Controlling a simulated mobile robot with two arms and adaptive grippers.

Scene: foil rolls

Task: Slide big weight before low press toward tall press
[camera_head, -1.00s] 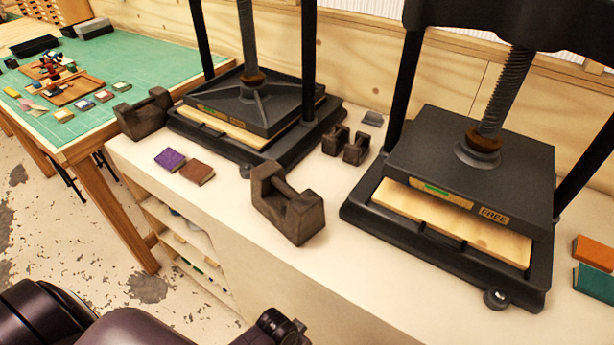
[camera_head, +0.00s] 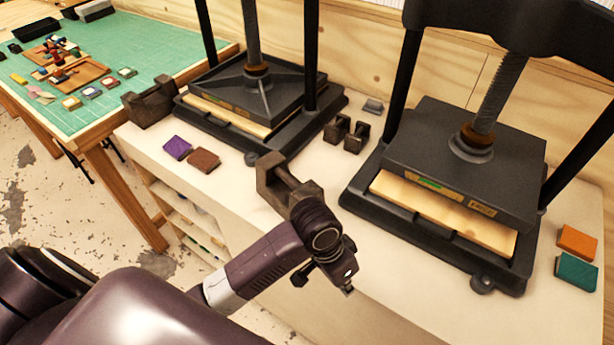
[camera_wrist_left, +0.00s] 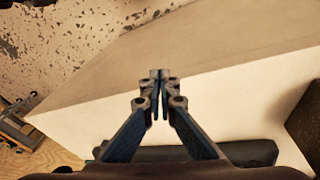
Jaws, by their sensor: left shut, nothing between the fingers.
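The big weight (camera_head: 279,181), a dark iron block with a bar handle, stands on the pale bench between the two presses, near the front edge. My left wrist hides its near end. My left gripper (camera_head: 338,275) is just in front of the weight, to its lower right, over the bench's front edge. In the left wrist view its fingers (camera_wrist_left: 160,76) are together and empty. The right press (camera_head: 462,170) shows its top crossbeam. The left press (camera_head: 258,98) runs out of the picture at the top. My right gripper is not in view.
Another large weight (camera_head: 149,104) stands left of the left press. A purple block (camera_head: 177,148) and a brown block (camera_head: 204,160) lie left of the big weight. Orange (camera_head: 577,242) and teal (camera_head: 576,272) blocks lie far right.

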